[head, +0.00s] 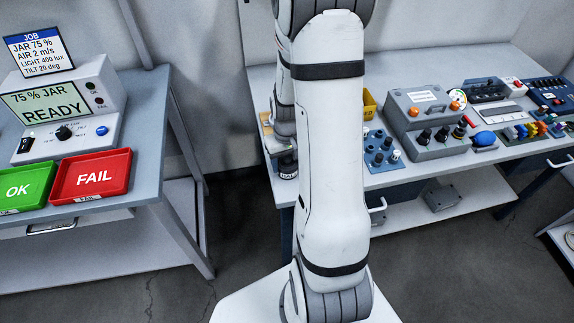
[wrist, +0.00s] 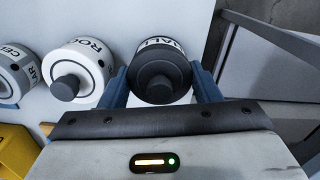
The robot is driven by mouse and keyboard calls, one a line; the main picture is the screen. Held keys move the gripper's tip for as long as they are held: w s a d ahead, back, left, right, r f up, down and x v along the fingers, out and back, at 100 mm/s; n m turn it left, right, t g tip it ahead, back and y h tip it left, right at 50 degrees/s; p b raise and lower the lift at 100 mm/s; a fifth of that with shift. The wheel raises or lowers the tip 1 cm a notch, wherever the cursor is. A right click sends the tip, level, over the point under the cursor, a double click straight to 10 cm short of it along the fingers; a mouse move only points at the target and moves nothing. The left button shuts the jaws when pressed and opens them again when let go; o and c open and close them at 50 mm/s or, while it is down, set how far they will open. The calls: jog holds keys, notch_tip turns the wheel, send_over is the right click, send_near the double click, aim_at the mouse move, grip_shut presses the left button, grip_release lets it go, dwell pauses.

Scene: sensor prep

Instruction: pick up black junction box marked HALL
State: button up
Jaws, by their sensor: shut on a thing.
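The black junction box marked HALL (wrist: 162,72) sits between the two blue fingers of my gripper (wrist: 163,88) in the wrist view. The fingers are shut on its sides. Its label is partly cut off at the top of that view. In the head view the black box (head: 288,172) shows just below my gripper (head: 283,152), at the left front end of the right workbench. My arm hides part of this area. I cannot tell whether the box touches the bench.
A white round box marked RO (wrist: 85,70) stands close left of the held one, with a grey box (wrist: 18,75) beyond. In the head view, the bench holds a blue knob tray (head: 381,150) and a grey control box (head: 430,122). Red FAIL tray (head: 91,176) sits on the left table.

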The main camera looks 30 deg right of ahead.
notch_tip(320, 180, up, 10)
dwell(0.5)
jog(key=o, duration=0.4)
jog(key=shift+c, duration=1)
